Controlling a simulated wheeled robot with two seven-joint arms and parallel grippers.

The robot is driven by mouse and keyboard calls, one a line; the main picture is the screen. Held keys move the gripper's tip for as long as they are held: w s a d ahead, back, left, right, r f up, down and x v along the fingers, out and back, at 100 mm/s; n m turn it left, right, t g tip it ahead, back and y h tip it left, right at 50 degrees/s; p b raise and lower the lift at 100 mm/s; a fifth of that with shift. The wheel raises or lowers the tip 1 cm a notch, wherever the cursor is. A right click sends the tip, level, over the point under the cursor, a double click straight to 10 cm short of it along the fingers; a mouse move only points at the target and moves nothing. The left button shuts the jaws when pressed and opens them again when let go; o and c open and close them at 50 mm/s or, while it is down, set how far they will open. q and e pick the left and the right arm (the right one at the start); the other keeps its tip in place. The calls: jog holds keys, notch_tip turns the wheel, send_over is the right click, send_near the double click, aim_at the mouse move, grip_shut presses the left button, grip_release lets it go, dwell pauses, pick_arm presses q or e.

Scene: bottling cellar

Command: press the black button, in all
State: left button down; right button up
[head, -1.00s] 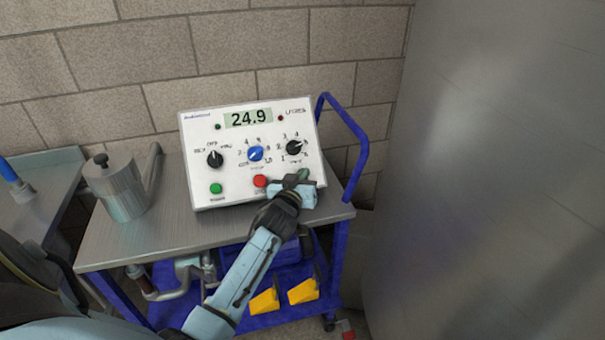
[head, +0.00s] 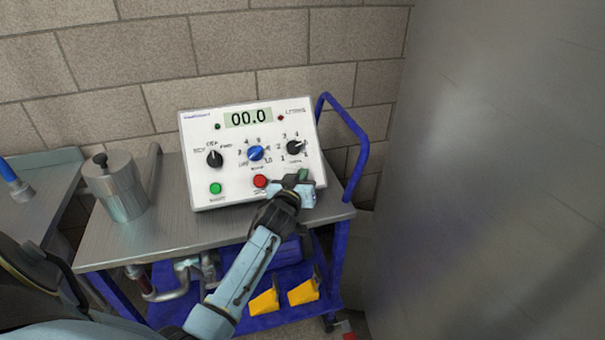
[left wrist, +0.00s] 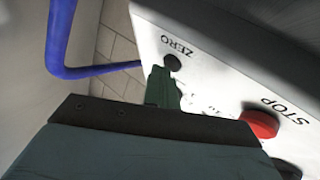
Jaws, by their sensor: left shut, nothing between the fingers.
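The white control box (head: 190,130) stands on the cart, its display (head: 248,118) reading 00.0. The black button (left wrist: 172,62), marked ZERO, shows in the left wrist view; in the head view my gripper hides it. My left gripper (head: 301,177) is shut and empty at the box's lower right corner. In the left wrist view its green fingertips (left wrist: 161,84) are right at the button's edge; I cannot tell whether they touch it. The red STOP button (left wrist: 260,124) lies beside the fingers, also seen in the head view (head: 260,181). My right gripper is not in view.
A green button (head: 215,188) and three knobs, one blue (head: 256,153), are on the same panel. A metal can (head: 122,190) stands left on the cart top (head: 165,235). A blue handle (head: 355,135) rises at right, near a large grey cylinder (head: 480,180).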

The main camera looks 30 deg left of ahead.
pick_arm(q)
jog(key=shift+s+d+r+p, duration=0.5)
jog(key=shift+r+p, duration=0.1)
jog(key=shift+p, duration=0.2)
jog(key=s+d+r+p, duration=0.1)
jog(key=p, duration=0.1)
jog(key=s+d+r+p, duration=0.1)
jog(key=r+p, duration=0.1)
jog(key=shift+s+d+r, duration=0.15)
jog(key=shift+d+r, duration=0.05)
jog(key=shift+d, duration=0.2)
dwell(0.6)
